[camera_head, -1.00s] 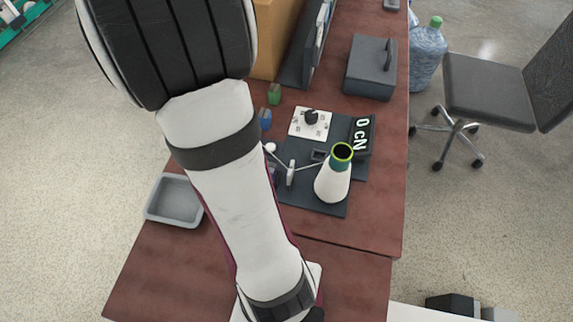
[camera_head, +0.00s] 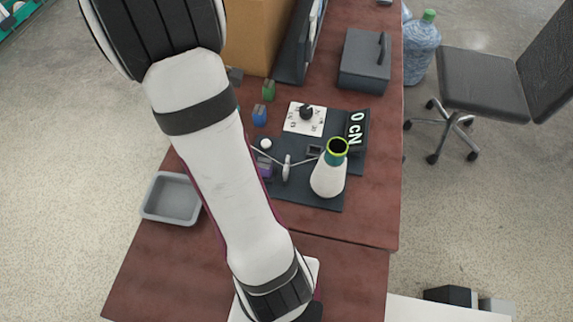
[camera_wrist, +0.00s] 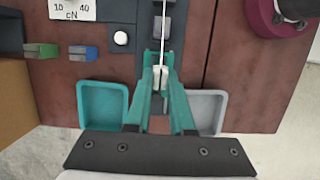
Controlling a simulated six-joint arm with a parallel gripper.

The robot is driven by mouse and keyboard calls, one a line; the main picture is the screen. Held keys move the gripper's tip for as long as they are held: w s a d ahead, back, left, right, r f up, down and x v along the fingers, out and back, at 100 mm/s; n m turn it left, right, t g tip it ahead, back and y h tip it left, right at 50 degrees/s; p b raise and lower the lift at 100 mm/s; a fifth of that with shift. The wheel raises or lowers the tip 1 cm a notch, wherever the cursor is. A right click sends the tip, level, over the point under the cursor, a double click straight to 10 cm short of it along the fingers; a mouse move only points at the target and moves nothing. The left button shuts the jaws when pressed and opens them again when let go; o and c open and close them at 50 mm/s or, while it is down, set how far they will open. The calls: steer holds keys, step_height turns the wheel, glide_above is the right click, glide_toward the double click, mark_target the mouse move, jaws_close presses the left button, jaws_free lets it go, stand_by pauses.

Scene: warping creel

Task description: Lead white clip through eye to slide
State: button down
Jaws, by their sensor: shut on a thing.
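In the wrist view my gripper (camera_wrist: 160,75) has its two teal fingers shut on the small white clip (camera_wrist: 157,78), which is partly hidden between them. A white thread (camera_wrist: 163,30) runs straight up the picture from the clip. In the head view my arm hides the gripper and clip. There the thread passes from the white cone (camera_head: 328,182) to the pale upright eye post (camera_head: 286,168), then on to the left behind my arm. The slide cannot be told apart clearly; a small purple part (camera_head: 265,168) shows beside my arm on the dark board (camera_head: 318,196).
A teal tray (camera_wrist: 80,108) and a grey tray (camera_wrist: 222,112) lie on either side of the fingers. A dial plate (camera_head: 295,126), a 0 cN display (camera_head: 357,128), a white knob (camera_head: 265,143), and blue (camera_head: 260,115) and green (camera_head: 268,90) clips stand nearby.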

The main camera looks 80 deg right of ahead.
steer(key=shift+w+f+x, duration=0.1)
steer(key=shift+w+x, duration=0.2)
steer(key=shift+x, duration=0.9)
steer(key=shift+w+f+x, duration=0.1)
steer(key=shift+w+x, duration=0.2)
steer(key=shift+x, duration=0.95)
steer(key=shift+w+x, duration=0.3)
steer(key=shift+x, duration=0.9)
steer(key=shift+f, duration=0.3)
steer(key=shift+f, duration=0.7)
steer(key=shift+f, duration=0.35)
steer(key=shift+c, duration=2.3)
jaws_free()
steer(key=v, duration=0.7)
steer(key=shift+r, duration=0.15)
